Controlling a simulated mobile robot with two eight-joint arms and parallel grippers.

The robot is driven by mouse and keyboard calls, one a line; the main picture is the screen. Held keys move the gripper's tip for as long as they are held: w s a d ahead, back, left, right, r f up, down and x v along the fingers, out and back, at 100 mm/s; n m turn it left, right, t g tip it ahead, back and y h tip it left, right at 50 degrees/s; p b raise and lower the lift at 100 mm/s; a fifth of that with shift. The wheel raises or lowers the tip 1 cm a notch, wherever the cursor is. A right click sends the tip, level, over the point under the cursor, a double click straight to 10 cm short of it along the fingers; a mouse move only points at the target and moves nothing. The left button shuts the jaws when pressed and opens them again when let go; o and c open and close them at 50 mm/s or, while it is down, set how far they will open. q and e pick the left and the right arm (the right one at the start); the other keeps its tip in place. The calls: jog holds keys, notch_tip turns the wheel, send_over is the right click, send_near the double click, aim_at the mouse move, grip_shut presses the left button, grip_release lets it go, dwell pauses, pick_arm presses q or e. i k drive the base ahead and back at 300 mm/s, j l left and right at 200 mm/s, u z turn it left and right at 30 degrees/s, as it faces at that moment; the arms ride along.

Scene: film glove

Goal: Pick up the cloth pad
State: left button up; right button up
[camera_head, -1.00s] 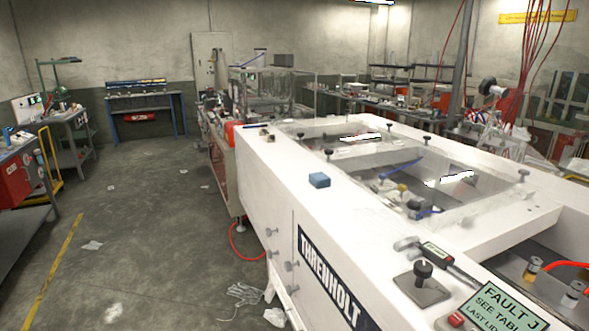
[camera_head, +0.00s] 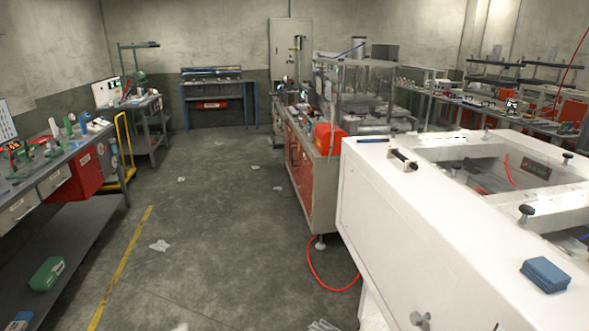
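A blue pad (camera_head: 545,274), which looks like the cloth pad, lies flat on the white top of the large machine (camera_head: 400,210) at the lower right of the head view. It sits close to the machine's left edge, beside a black knob. Nothing is touching it from above. Neither of my grippers shows in the head view.
A workbench (camera_head: 60,170) with tools and a red cabinet stands at the left. A red-sided machine (camera_head: 312,180) stands beyond the white one. A red hose (camera_head: 325,280) and scraps lie on the floor. The grey floor (camera_head: 225,240) between bench and machines is mostly free.

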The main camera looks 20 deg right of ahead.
aim_at(550, 278)
jog(key=i+z, duration=0.15)
jog(key=i, duration=0.3)
jog(key=i+j+z, duration=0.15)
jog(key=i, duration=0.3)
jog(key=i+j+z, duration=0.15)
jog(key=i, duration=0.3)
jog(key=z, duration=1.8)
